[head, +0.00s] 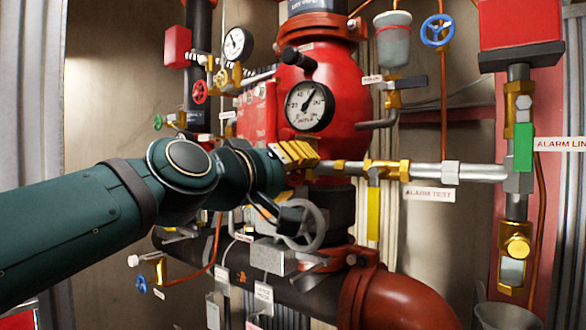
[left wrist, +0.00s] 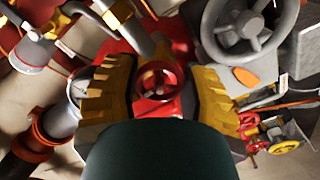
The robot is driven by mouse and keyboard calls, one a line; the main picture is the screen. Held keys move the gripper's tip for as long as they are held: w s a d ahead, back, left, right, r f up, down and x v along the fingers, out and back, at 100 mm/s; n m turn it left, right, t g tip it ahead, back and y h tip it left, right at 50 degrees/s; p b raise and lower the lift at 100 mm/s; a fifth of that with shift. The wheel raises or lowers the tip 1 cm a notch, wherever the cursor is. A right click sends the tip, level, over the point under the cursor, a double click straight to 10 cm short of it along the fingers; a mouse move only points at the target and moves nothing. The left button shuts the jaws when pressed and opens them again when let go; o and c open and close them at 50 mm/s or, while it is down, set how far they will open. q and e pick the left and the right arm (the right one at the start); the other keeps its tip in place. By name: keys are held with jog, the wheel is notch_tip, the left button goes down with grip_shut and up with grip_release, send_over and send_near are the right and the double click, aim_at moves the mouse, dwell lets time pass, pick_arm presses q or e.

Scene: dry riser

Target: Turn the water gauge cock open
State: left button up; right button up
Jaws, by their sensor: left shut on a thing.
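A white-faced gauge (head: 309,106) is mounted on the front of the big red valve body (head: 343,88). My left gripper (head: 294,154) is just below this gauge, its yellow ridged fingers against the red body. In the left wrist view the fingers stand on either side of a small red handwheel (left wrist: 159,81) on a brass stem, and my left gripper (left wrist: 159,88) is shut on it. In the head view my gripper hides this handwheel. No label on it can be read. My right gripper is in neither view.
A horizontal pipe with brass fittings (head: 385,170) runs right of my gripper. A grey handwheel (head: 304,228) is below it. A second gauge (head: 238,44) and a red handwheel (head: 200,92) are up left. A blue handwheel (head: 437,31) is up right.

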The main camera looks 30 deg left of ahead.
pick_arm(q)
jog(key=shift+n, duration=0.8)
jog(key=o, duration=1.2)
jog(key=s, duration=1.2)
jog(key=shift+a, duration=0.45)
